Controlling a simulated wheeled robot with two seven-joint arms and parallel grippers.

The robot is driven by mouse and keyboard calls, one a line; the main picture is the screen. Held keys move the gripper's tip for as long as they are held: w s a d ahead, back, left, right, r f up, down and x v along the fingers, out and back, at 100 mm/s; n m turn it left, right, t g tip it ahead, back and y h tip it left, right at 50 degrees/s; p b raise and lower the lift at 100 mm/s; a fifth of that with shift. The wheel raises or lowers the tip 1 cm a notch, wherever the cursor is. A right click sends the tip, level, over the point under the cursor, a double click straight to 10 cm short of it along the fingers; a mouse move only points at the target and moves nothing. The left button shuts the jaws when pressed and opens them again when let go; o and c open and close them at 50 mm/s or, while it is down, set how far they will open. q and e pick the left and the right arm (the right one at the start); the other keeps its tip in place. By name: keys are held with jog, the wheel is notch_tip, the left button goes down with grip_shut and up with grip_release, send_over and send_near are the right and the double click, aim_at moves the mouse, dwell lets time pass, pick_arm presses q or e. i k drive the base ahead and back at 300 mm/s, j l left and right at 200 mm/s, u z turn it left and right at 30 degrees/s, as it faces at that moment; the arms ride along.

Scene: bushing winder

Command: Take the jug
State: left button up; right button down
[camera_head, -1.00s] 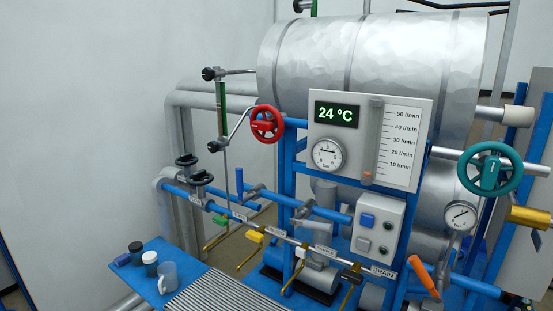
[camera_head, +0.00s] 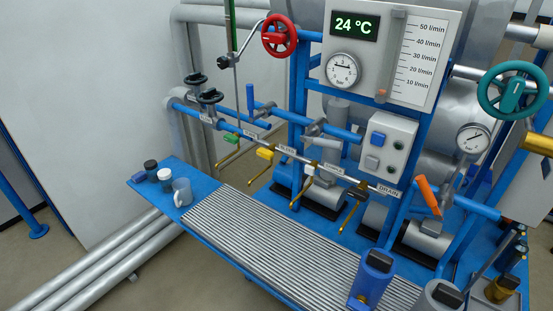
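A translucent grey jug (camera_head: 182,192) with a handle stands upright at the left end of the blue bench, beside the slatted metal drain grating. Its inside cannot be made out at this size. Nothing touches it from above. Neither of my grippers shows in the head view.
Two small dark and white-topped containers (camera_head: 165,179) and a blue block (camera_head: 138,177) stand left of the jug. A blue black-topped container (camera_head: 371,280) stands at the lower right.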

aim_at(182, 188)
jog(key=i+j, duration=0.2)
jog(key=j, duration=0.15)
jog(key=i+j+z, duration=0.15)
jog(key=i+j, duration=0.3)
jog(key=j, duration=0.2)
jog(key=i+j+z, duration=0.1)
jog(key=j, duration=0.25)
jog(key=i, duration=0.1)
